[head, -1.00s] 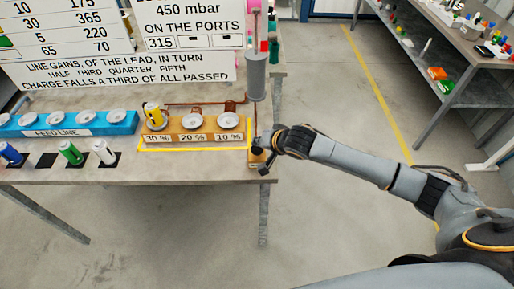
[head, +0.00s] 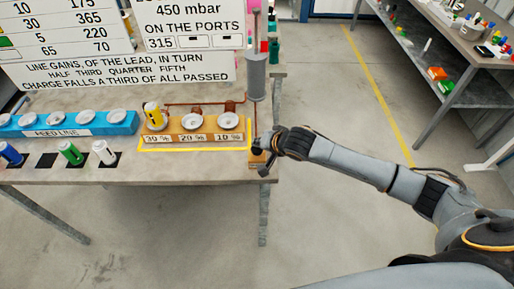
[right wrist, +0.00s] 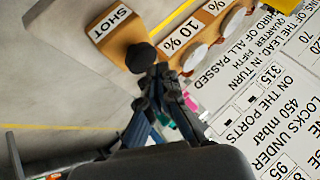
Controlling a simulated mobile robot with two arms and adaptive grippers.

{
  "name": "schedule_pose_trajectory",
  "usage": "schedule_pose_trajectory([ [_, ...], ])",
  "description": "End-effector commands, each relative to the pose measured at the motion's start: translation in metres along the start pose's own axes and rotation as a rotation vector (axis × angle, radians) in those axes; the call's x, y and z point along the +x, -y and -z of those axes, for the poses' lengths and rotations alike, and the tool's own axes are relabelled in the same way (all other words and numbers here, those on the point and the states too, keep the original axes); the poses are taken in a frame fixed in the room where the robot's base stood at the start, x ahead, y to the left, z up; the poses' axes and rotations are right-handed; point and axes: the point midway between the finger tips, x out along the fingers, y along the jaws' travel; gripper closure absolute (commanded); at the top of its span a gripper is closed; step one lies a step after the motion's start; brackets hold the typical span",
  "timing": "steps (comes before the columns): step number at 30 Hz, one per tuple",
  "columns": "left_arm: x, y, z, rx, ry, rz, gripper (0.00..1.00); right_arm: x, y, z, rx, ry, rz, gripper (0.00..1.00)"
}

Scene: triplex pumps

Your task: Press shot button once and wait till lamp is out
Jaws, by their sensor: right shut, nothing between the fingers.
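The shot block (right wrist: 118,36) is a small wooden block with a white SHOT label, at the upper left of the right wrist view. A dark round button (right wrist: 139,57) sits at its end. In the head view the block (head: 257,160) is at the table's front right corner, partly behind my gripper. My right gripper (head: 262,154) is shut and empty beside it. In the right wrist view its fingertips (right wrist: 156,76) are close to the button; I cannot tell whether they touch it. I cannot make out a lit lamp. My left gripper is not in view.
The wooden port block (head: 203,131) with 30, 20 and 10 % labels holds a yellow cartridge (head: 154,114). A grey cylinder (head: 256,77) stands behind the shot block. A blue feed line rack (head: 97,128) is at left.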

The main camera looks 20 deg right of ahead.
Motion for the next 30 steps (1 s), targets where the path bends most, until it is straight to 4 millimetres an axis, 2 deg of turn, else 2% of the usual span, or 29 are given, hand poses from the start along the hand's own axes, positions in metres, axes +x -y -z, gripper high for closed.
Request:
schedule_pose_trajectory([
  [30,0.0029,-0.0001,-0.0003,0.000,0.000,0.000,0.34,0.0072,-0.0060,-0.0052,0.001,0.000,-0.002,1.00],
])
